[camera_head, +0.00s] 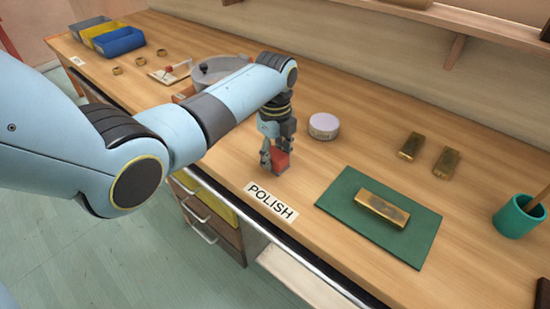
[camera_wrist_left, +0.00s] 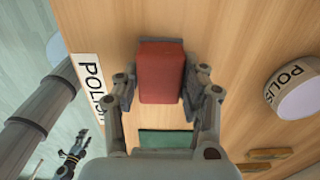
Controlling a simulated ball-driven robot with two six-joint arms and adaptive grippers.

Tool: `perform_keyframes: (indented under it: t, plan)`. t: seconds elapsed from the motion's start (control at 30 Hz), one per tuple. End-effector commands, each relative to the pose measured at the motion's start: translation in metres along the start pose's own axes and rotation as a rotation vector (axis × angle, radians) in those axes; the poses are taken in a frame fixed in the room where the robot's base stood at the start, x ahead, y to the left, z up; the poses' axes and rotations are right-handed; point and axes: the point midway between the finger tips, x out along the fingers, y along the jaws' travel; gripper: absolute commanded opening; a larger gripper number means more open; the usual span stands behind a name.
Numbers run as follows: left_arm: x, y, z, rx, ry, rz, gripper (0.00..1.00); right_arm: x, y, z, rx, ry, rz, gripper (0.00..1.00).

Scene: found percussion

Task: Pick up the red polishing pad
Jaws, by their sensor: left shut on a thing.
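The red polishing pad (camera_head: 281,161) is a small red block at the workbench's front, just behind the POLISH label (camera_head: 271,201). My left gripper (camera_head: 275,158) reaches down over it with its fingers on either side. In the left wrist view the pad (camera_wrist_left: 161,72) sits between the two fingers (camera_wrist_left: 160,92), which are shut on it. I cannot tell whether the pad is still touching the bench. My right gripper is not clearly in the head view.
A round white tin (camera_head: 323,126) stands just behind the gripper. A green mat (camera_head: 343,190) with a brass bar (camera_head: 382,208) lies to the right. Two brass bars (camera_head: 411,146) (camera_head: 446,162) and a teal cup (camera_head: 518,217) are farther right. A grey round pan (camera_head: 215,72) is behind the arm.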

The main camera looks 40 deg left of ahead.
Motion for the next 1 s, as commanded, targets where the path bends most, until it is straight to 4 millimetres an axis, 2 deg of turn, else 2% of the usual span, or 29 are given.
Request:
perform_keyframes:
  t: [0.27,0.47,0.5,0.8,1.0]
  plan:
    - [-0.01,-0.001,0.001,0.0,-0.001,-0.002,0.08,0.0,0.002,0.0,-0.001,0.0,0.002,0.61]
    - [-0.043,-0.002,0.001,0.0,-0.002,-0.006,0.08,0.002,0.001,0.0,-0.001,0.0,0.002,0.61]
    - [-0.046,-0.001,-0.011,0.002,0.004,-0.004,0.08,0.003,0.002,0.0,-0.001,0.0,0.002,0.61]
    - [-0.086,0.005,-0.08,0.001,0.005,-0.004,0.08,0.01,-0.001,0.001,0.0,0.0,0.0,0.61]
    - [-0.104,0.008,-0.108,0.001,0.003,-0.002,0.08,0.013,-0.002,0.001,0.0,0.0,-0.001,0.61]
